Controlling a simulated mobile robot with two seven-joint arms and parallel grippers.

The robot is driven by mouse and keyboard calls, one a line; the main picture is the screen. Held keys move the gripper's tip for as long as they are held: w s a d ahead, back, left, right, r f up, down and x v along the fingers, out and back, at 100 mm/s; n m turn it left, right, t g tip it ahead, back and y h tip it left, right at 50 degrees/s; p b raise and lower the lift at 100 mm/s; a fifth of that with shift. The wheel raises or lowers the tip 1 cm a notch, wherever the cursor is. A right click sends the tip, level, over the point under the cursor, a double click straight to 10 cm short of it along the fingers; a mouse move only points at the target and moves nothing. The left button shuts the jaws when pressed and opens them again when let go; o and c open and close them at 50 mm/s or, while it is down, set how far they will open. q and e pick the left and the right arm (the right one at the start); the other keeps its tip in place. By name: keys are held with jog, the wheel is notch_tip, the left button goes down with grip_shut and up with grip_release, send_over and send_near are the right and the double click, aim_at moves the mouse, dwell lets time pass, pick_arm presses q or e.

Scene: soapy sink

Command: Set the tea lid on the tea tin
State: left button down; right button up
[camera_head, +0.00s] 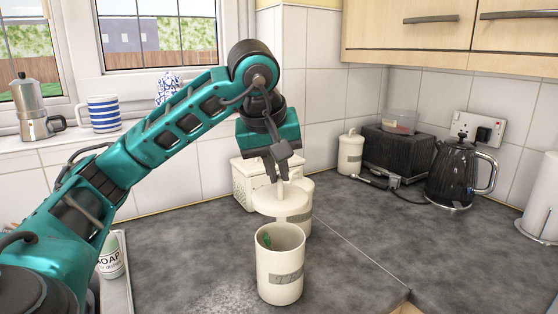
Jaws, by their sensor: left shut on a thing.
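My left gripper (281,173) points down and is shut on the knob of a round cream lid (272,204), which looks like the tea lid. The lid is held level above the counter, behind and above an open cream tin (280,288). This tin stands upright with a grey label, too small to read, and something green shows inside it. A second cream tin (301,221) with a grey band stands just behind, partly hidden by the lid and gripper. I cannot tell which tin is the tea tin. My right gripper is not in view.
A white box (244,186) stands behind the tins by the wall. A lidded cream canister (350,154), a black toaster (397,153) and a black kettle (455,178) stand at the back right. A soap bottle (110,260) is at left. The counter right of the tins is clear.

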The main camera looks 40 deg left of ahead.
aim_at(276, 197)
pick_arm(q)
jog(key=shift+d, duration=0.15)
dwell(0.3)
jog(key=shift+f+b, duration=2.2)
jog(key=shift+f, duration=0.65)
jog(key=shift+p, duration=0.45)
jog(key=shift+f+b, duration=0.75)
jog(key=shift+f, duration=0.25)
jog(key=c, duration=1.1)
grip_release()
jog(key=shift+r, duration=0.15)
